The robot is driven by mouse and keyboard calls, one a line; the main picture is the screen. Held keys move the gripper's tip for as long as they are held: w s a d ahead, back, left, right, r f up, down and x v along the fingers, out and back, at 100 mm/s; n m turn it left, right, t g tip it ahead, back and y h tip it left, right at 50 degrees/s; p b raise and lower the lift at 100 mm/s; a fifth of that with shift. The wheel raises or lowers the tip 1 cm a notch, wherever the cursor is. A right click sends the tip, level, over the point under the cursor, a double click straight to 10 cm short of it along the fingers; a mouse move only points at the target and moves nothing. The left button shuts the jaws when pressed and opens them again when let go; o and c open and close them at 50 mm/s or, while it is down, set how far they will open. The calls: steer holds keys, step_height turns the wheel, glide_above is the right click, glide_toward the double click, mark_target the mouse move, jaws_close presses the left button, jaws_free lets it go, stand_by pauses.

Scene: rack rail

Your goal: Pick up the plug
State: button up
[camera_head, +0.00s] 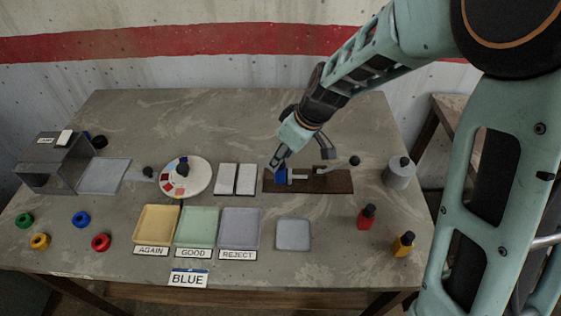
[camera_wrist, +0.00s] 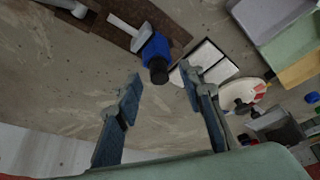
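The blue plug (camera_head: 280,176) with a black end sits at the left end of a dark brown board (camera_head: 340,181). In the wrist view the blue plug (camera_wrist: 156,48) lies just beyond my fingertips, its black end towards me, beside a pale bar (camera_wrist: 126,26). My gripper (camera_head: 301,158) is over the board in the head view, one finger close to the plug. In the wrist view my gripper (camera_wrist: 161,88) is open, with nothing between its fingers. I cannot tell whether a finger touches the plug.
A red bottle-like piece (camera_head: 367,217) and a yellow one (camera_head: 403,243) stand at the right front. Left of the board are white pads (camera_head: 226,179) and a round dial (camera_head: 185,176). Yellow (camera_head: 156,224), green (camera_head: 197,227) and purple (camera_head: 240,229) trays and a "BLUE" sign (camera_head: 188,278) lie in front.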

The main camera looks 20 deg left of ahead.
steer(key=shift+c, duration=0.6)
steer(key=c, duration=0.7)
